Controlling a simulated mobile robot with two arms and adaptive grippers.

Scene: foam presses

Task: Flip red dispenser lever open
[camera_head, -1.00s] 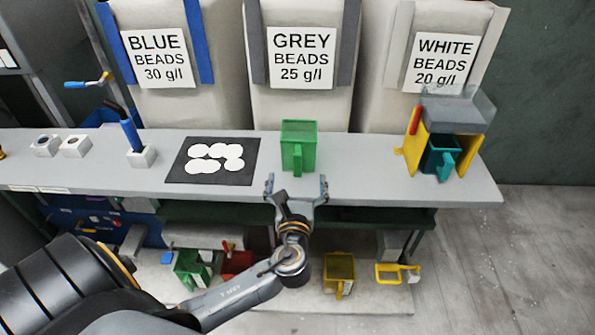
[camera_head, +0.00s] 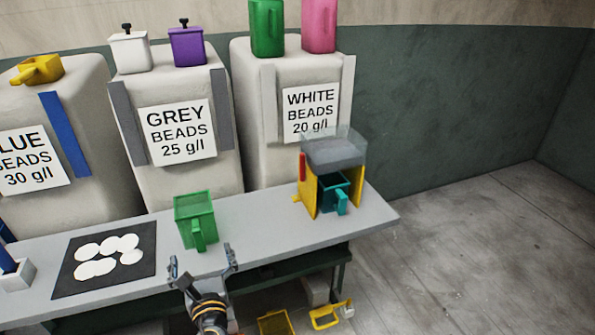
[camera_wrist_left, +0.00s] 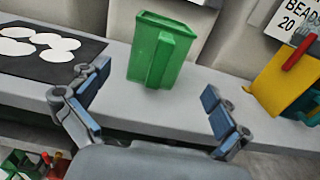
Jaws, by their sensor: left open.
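The dispenser (camera_head: 312,195) stands at the right end of the grey counter, with yellow side walls and a clear hopper on top. Its red lever (camera_head: 302,167) stands upright on the left side; it also shows in the left wrist view (camera_wrist_left: 299,52) at the right edge. A teal jug (camera_head: 331,190) sits inside the dispenser. My left gripper (camera_head: 203,265) is open and empty at the counter's front edge, in front of a green jug (camera_head: 195,220) and well left of the dispenser. The green jug (camera_wrist_left: 160,52) stands ahead, between the fingers' directions. My right gripper is not in view.
A black mat (camera_head: 105,262) with white discs lies left of the green jug. Large bead bags (camera_head: 180,180) stand behind the counter, with jugs on top. Yellow items (camera_head: 326,318) lie low below the counter. Counter between green jug and dispenser is clear.

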